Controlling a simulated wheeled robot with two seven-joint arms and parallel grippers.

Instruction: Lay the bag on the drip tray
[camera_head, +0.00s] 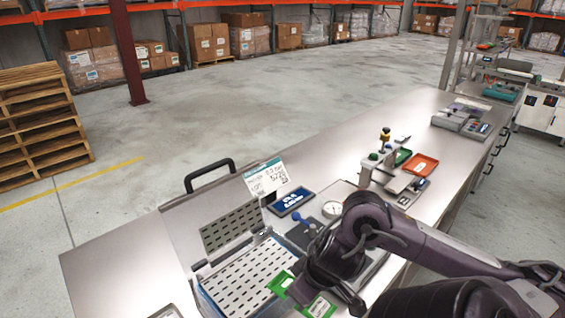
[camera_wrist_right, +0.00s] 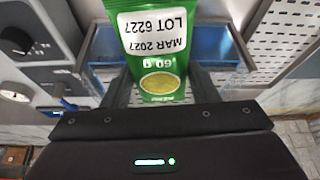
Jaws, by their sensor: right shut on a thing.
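My right gripper (camera_wrist_right: 160,92) is shut on a green bag (camera_wrist_right: 150,45) with a white label reading "MAR 2027 LOT 6227". In the head view the right gripper (camera_head: 302,290) hangs over the front right of a metal basin, with green parts of the bag (camera_head: 319,307) showing beside it. A large slotted metal plate (camera_head: 243,278) lies in the basin area, and a smaller slotted panel (camera_head: 232,226) is behind it. I cannot tell which one is the drip tray. The bag appears above these surfaces, not resting on them. My left gripper is not in view.
A blue-walled basin (camera_wrist_right: 203,44) lies behind the bag in the wrist view. A black handle (camera_head: 209,174), a label sign (camera_head: 266,177), a display (camera_head: 291,200) and a round gauge (camera_head: 332,209) stand around the station. The bench's left end (camera_head: 120,262) is mostly clear.

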